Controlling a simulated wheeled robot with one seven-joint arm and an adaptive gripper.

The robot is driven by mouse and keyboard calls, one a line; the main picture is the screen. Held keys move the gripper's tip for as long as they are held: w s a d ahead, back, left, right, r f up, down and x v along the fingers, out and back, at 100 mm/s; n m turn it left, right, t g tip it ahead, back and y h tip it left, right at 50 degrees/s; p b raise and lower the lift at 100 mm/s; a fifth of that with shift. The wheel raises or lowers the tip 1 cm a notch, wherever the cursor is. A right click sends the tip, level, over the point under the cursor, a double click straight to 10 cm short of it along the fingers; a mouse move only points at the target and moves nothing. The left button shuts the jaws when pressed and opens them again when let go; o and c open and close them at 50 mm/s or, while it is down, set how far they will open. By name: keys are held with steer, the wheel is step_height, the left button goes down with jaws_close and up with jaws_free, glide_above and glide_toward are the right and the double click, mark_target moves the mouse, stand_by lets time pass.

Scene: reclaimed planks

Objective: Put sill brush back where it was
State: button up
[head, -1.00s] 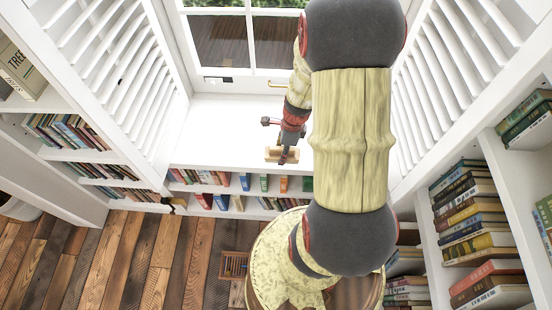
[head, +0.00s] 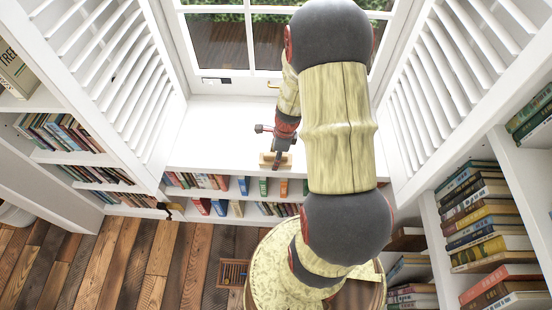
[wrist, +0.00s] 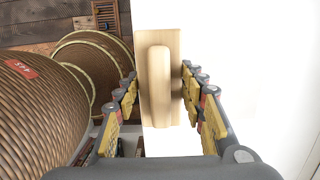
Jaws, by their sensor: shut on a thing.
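The sill brush (head: 267,160) is a pale wooden block with a raised rounded grip, seen at the front edge of the white window sill (head: 215,130). My gripper (head: 279,161) is shut on it. In the wrist view the brush (wrist: 158,88) stands between the two yellow-padded fingers of my gripper (wrist: 160,92), which close on its sides. Its underside is hidden, and I cannot tell whether it touches the sill. The bright sill (wrist: 235,60) fills the right of the wrist view.
Bookshelves (head: 225,172) run below the sill, with louvred shutters (head: 110,70) on both sides. More full shelves (head: 485,225) stand at the right. Much of the sill left of my gripper is bare.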

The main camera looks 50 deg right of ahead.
mark_target(268, 162)
steer(key=shift+f, duration=0.1)
steer(key=o, duration=1)
steer(key=shift+c, duration=0.2)
steer(key=shift+o, duration=0.4)
steer(key=shift+f, duration=0.1)
steer(key=r+p, duration=0.1)
steer(key=r, duration=0.3)
steer(key=s+r+p, duration=0.1)
steer(key=r+p, duration=0.1)
steer(key=r, duration=0.2)
steer(key=d+r+p, duration=0.1)
steer(key=r+p, duration=0.1)
steer(key=r, duration=0.2)
steer(key=shift+s, duration=0.2)
steer(key=w+a+r+n+t+h, duration=0.1)
steer(key=w+a+r+n, duration=0.1)
steer(key=a+r+n, duration=0.55)
steer(key=w+a+r+n+t, duration=0.1)
steer(key=a+r+n, duration=0.4)
steer(key=r, duration=0.5)
steer(key=s+a+r+n+t, duration=0.2)
steer(key=s+a+r+n, duration=0.7)
steer(key=n, duration=0.6)
step_height(268, 162, up, 3)
steer(key=shift+a+f, duration=0.1)
steer(key=shift+a, duration=1.05)
